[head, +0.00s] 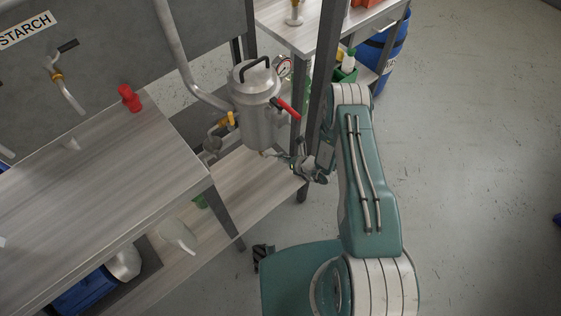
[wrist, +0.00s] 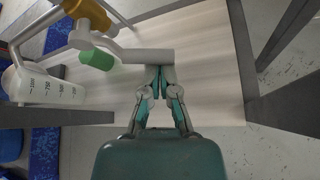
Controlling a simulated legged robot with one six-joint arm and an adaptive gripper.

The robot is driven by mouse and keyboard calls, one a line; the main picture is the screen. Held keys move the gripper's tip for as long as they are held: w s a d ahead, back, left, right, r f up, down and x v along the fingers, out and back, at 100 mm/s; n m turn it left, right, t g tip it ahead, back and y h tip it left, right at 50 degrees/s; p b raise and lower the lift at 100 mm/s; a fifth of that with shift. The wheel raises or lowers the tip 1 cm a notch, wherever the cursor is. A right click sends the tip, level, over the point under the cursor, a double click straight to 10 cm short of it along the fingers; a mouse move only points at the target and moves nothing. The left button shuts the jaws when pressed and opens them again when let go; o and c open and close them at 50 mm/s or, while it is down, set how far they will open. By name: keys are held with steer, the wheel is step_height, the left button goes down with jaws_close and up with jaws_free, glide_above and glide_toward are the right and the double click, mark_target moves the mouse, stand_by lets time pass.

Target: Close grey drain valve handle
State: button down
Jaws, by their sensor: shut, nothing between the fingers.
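A metal vessel (head: 254,108) with a black lid handle stands by the bench in the head view. The grey drain valve handle (wrist: 148,56) shows in the wrist view as a pale grey bar reaching right from a bent stem, beside a brass fitting (wrist: 88,13). In the head view the handle is small and partly hidden below the vessel. My gripper (wrist: 159,74) is shut and empty. Its fingertips lie at the free end of the handle in the wrist view; I cannot tell whether they touch it. It also shows at the vessel's lower right in the head view (head: 300,165).
A red lever (head: 288,108) and a yellow handle (head: 231,118) sit on the vessel's sides. A dark post (head: 321,75) stands close to my arm. A wooden shelf (wrist: 210,75) lies below. A white graduated container (wrist: 50,90) is at left. Open floor lies right.

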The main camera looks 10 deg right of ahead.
steer(key=shift+w+d+r, duration=0.15)
steer(key=shift+d+r, duration=0.05)
steer(key=shift+r, duration=0.35)
steer(key=shift+w+d+r, duration=0.15)
steer(key=shift+d+r, duration=0.05)
steer(key=shift+r, duration=0.45)
